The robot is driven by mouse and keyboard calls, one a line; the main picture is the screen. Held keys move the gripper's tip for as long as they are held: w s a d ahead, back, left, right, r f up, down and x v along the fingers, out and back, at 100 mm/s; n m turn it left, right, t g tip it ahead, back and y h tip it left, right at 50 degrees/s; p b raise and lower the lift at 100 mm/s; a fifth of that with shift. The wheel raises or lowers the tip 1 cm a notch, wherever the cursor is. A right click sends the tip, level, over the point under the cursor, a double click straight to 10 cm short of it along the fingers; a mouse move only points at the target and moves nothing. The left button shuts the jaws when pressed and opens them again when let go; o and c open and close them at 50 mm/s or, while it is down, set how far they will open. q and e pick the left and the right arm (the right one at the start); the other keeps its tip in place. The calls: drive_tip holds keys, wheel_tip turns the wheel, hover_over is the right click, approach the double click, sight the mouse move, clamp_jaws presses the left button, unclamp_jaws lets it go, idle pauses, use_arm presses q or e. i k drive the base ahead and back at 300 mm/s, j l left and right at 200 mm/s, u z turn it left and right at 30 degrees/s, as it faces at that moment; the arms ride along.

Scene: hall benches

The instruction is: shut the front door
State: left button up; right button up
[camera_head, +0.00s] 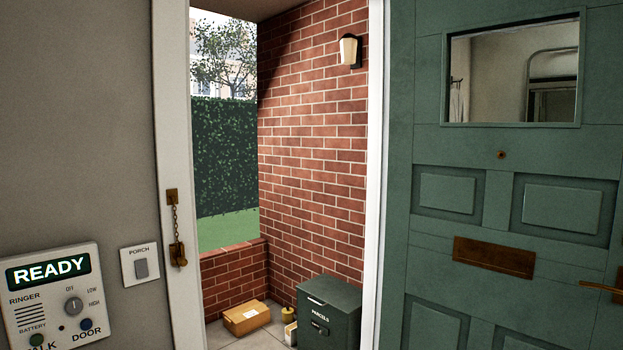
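The front door (490,160) is green and panelled, with a small window (514,72) near its top. It stands open on the right side of the view, and the doorway beside it shows the porch outside. A brass letter plate (494,257) is set in its middle. A brass handle (604,289) shows at the right edge of the view, partly cut off. The white door frame (172,120) stands left of the opening, with a brass door chain (177,235) hanging on it. Neither of my grippers shows in this view.
Through the doorway, a cardboard parcel (246,318) and a dark green parcel box (328,312) stand on the porch floor by a brick wall (312,150). An intercom panel (52,295) reading READY and a porch switch (140,266) are on the left wall.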

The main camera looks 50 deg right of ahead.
sight(493, 230)
drive_tip(key=k+l, duration=0.1)
drive_tip(key=l, duration=0.25)
drive_tip(key=k+l, duration=0.15)
drive_tip(key=l, duration=0.25)
drive_tip(key=k+l, duration=0.1)
drive_tip(key=l, duration=0.25)
drive_tip(key=k+l, duration=0.1)
drive_tip(key=l, duration=0.3)
drive_tip(key=k+l+u, duration=0.1)
drive_tip(key=l, duration=0.25)
drive_tip(key=k+l, duration=0.15)
drive_tip(key=l, duration=0.2)
